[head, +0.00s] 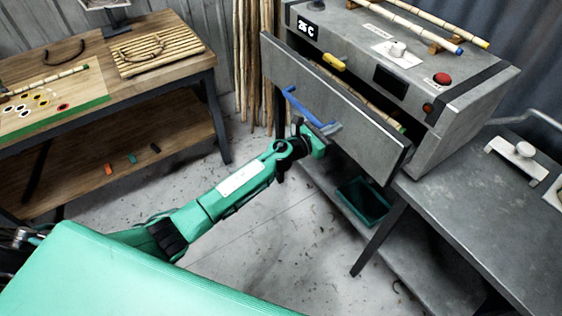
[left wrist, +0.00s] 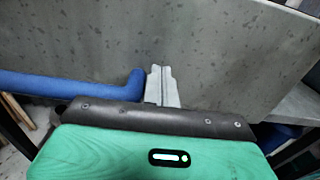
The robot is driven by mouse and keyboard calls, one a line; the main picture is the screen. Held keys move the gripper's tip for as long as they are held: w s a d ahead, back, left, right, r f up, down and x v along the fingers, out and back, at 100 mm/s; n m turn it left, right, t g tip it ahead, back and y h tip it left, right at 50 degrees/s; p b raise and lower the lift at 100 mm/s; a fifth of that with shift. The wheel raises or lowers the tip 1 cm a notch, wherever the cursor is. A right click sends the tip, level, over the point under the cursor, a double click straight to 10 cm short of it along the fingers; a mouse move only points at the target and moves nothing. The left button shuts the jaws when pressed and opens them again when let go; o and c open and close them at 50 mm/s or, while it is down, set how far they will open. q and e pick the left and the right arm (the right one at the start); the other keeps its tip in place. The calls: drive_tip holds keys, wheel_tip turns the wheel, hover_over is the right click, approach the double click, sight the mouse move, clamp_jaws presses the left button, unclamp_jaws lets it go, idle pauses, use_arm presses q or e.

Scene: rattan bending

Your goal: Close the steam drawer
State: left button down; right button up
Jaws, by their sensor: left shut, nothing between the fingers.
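The steam drawer (head: 350,115) is pulled out of the grey steam box (head: 430,115), and rattan poles show in the gap behind its front panel. A blue handle (head: 305,108) runs along the front panel. My left gripper (head: 332,128) is shut and empty, close to the panel at the right end of the handle. In the left wrist view the shut fingers (left wrist: 162,88) point at the grey drawer front (left wrist: 220,50), beside the bent end of the blue handle (left wrist: 80,85). I cannot tell whether they touch the panel. My right gripper is not in view.
A grey table (head: 480,205) stands below and right of the box, with a teal bin (head: 362,203) on its lower shelf. A wooden bench (head: 170,75) is at the left. Rattan poles (head: 255,60) lean on the wall. The floor between is clear.

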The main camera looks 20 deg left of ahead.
use_arm(q)
drive_tip(key=b+x, duration=0.3)
drive_tip(key=x, duration=0.4)
drive_tip(key=shift+w+d+f, duration=0.15)
drive_tip(key=shift+w+d, duration=0.05)
drive_tip(key=shift+w, duration=0.05)
drive_tip(key=shift+w+d, duration=0.2)
drive_tip(key=shift+w, duration=0.05)
drive_tip(key=shift+r+b, duration=0.3)
drive_tip(key=shift+r, duration=0.2)
